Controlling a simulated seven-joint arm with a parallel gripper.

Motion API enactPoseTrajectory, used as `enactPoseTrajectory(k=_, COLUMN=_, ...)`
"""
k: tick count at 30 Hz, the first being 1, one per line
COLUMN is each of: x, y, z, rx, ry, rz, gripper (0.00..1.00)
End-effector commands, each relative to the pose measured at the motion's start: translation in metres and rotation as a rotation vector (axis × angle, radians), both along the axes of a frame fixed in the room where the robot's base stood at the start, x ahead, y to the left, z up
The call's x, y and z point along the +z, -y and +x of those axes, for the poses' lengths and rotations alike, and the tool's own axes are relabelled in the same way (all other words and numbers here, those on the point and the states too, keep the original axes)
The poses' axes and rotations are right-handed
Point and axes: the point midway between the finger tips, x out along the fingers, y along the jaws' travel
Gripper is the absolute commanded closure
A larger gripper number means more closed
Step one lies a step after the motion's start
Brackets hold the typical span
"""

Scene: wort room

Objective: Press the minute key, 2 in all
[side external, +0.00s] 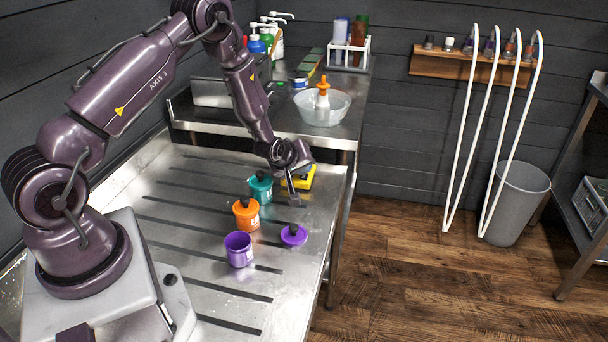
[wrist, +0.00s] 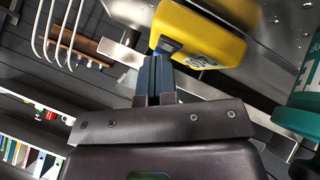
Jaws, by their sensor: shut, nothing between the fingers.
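A yellow timer-like box (side external: 304,180) lies on the steel worktop near its right edge in the side view. My gripper (side external: 294,196) is shut and empty, pointing down beside the box's near side. The wrist view shows its closed fingers (wrist: 157,65) too. I cannot tell whether they touch the box or a key; no key markings are readable.
A teal pot (side external: 261,187) and an orange pot (side external: 246,213) stand left of my gripper. A clear bowl (side external: 322,107) stands on the counter behind. The worktop's front is clear.

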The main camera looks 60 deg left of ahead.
Motion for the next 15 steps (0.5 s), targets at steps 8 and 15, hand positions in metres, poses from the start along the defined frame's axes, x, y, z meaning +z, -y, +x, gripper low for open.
enactPoseTrajectory(k=8, x=0.008, y=0.0, z=0.0, rx=0.0, ry=0.0, rz=0.0, gripper=1.0)
enactPoseTrajectory(k=15, x=0.016, y=0.001, z=-0.001, rx=-0.001, ry=-0.002, rz=0.0, gripper=1.0)
